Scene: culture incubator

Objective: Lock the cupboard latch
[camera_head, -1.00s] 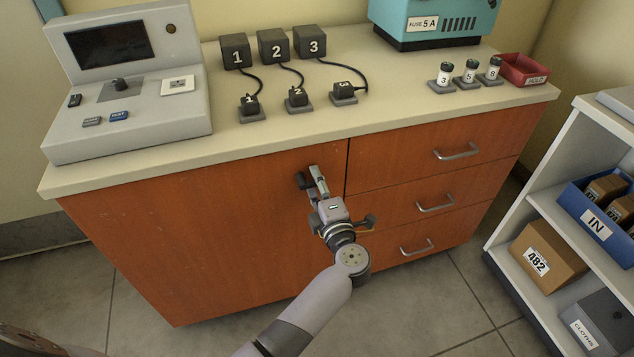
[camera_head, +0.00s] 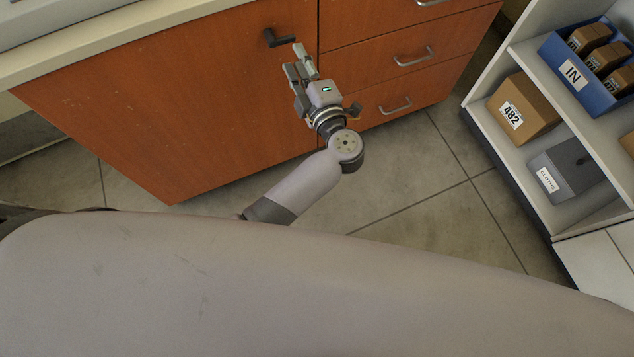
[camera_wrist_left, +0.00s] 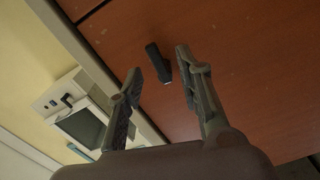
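The cupboard latch (camera_head: 279,38) is a small dark handle near the top right edge of the orange-brown cupboard door (camera_head: 180,110). Its bar lies roughly level in the head view. My left gripper (camera_head: 294,60) is just below the latch, with its fingers spread and empty. In the left wrist view the latch (camera_wrist_left: 158,63) shows beyond the open fingertips of the left gripper (camera_wrist_left: 159,63), roughly between them. The fingers look apart from it. My right gripper is not in view.
Drawers with metal handles (camera_head: 413,58) are right of the door. A shelf unit at the right holds a blue IN bin (camera_head: 572,73), a box marked 482 (camera_head: 522,108) and a grey CLOTHS box (camera_head: 567,168). The tiled floor between is clear.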

